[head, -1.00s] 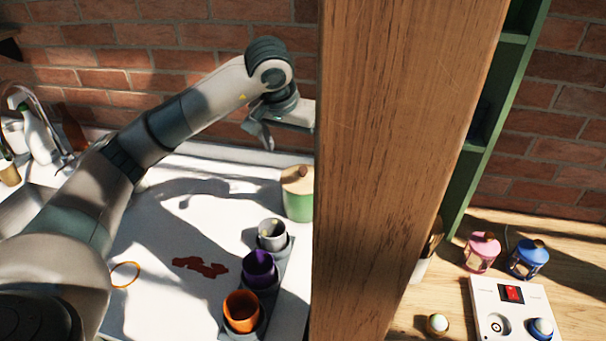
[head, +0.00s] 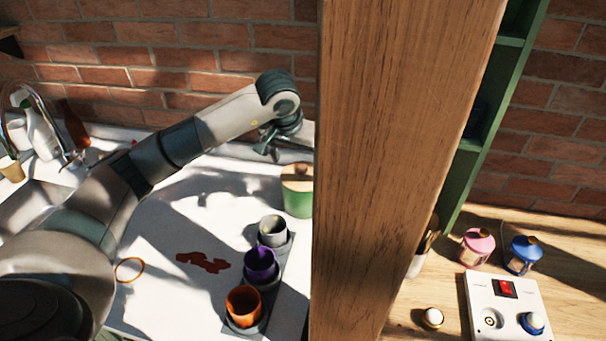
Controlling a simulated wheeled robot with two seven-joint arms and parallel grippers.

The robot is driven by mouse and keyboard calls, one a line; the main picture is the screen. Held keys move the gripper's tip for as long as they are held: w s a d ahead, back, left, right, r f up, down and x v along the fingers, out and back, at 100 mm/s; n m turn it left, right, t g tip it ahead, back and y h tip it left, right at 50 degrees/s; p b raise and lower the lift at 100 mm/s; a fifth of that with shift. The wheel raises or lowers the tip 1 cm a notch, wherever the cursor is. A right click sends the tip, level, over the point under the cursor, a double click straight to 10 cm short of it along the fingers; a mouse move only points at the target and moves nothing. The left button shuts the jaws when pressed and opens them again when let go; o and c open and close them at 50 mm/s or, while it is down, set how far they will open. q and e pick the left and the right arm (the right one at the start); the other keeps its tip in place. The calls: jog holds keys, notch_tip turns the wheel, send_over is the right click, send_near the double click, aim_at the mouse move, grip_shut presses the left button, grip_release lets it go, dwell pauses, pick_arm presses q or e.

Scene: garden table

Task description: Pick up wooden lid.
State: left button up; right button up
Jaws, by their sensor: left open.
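The wooden lid (head: 294,174) sits on top of a green canister (head: 298,201) at the back right of the white counter. The wooden post hides the right edge of both. My left gripper (head: 277,146) is open and points downward, just above and slightly left of the lid in the picture. I cannot tell the exact gap to the lid. My right gripper is not in view.
A thick wooden post (head: 400,130) blocks the middle of the view. Grey, purple and orange cups (head: 244,306) stand in a dark holder in front of the canister. A red-brown stain (head: 203,262) and an orange ring (head: 130,270) lie left. A brick wall (head: 180,60) stands behind.

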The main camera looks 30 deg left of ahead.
aim_at(302, 168)
pick_arm(q)
jog(key=shift+w+f+p, duration=0.25)
jog(key=shift+f+p, duration=0.35)
jog(key=shift+p, duration=0.1)
jog(key=shift+p+x, duration=0.5)
jog(key=shift+x, duration=0.5)
jog(key=shift+w+a+f, duration=0.15)
jog(key=shift+w+f, duration=0.05)
jog(key=shift+f, duration=0.4)
jog(key=c, duration=0.8)
jog(key=shift+o, duration=0.2)
jog(key=shift+r, duration=0.1)
